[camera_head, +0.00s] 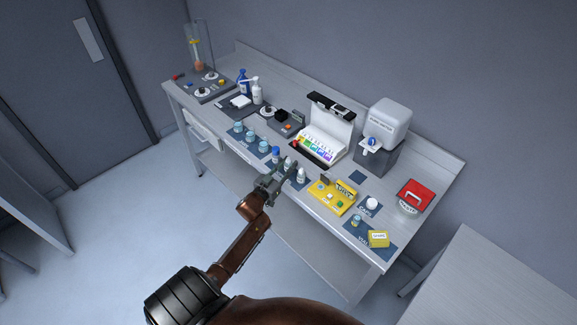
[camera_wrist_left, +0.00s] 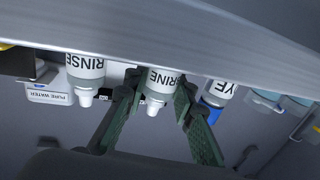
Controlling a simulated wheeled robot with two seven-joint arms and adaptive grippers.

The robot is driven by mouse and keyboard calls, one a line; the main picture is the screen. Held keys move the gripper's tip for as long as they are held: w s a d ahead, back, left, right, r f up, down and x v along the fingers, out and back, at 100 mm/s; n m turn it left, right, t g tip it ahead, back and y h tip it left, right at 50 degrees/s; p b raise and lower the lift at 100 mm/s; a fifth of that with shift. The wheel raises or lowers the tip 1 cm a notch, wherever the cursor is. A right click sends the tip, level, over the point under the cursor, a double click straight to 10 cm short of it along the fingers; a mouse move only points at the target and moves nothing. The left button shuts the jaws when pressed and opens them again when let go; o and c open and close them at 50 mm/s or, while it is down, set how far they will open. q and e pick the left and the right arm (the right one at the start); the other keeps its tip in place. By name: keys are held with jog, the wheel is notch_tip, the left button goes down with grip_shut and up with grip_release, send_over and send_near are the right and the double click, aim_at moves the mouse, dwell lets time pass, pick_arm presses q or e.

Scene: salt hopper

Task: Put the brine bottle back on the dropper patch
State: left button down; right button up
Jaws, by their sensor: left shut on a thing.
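The brine bottle (camera_wrist_left: 160,85) is white with a nozzle and reads "BRINE" in the left wrist view. It also shows small in the head view (camera_head: 288,163). My left gripper (camera_head: 276,180) is at the table's front edge, its fingers (camera_wrist_left: 153,98) shut on the bottle from both sides. The bottle is in line between the rinse bottle (camera_wrist_left: 85,73) and the blue-capped dye bottle (camera_wrist_left: 216,95). The dark dropper patch (camera_head: 291,183) is mostly hidden behind my gripper and the bottles. I cannot tell whether the brine bottle touches it. My right gripper is not in view.
Several cups (camera_head: 251,139) stand left of the bottles. A yellow tray (camera_head: 326,201) lies to the right, close by. Behind are a white colour chart box (camera_head: 320,147) and a pure water tank (camera_head: 388,122). The floor before the table is clear.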

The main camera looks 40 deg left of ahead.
pick_arm(q)
jog(key=shift+f, duration=0.2)
jog(key=c, duration=1.6)
grip_release()
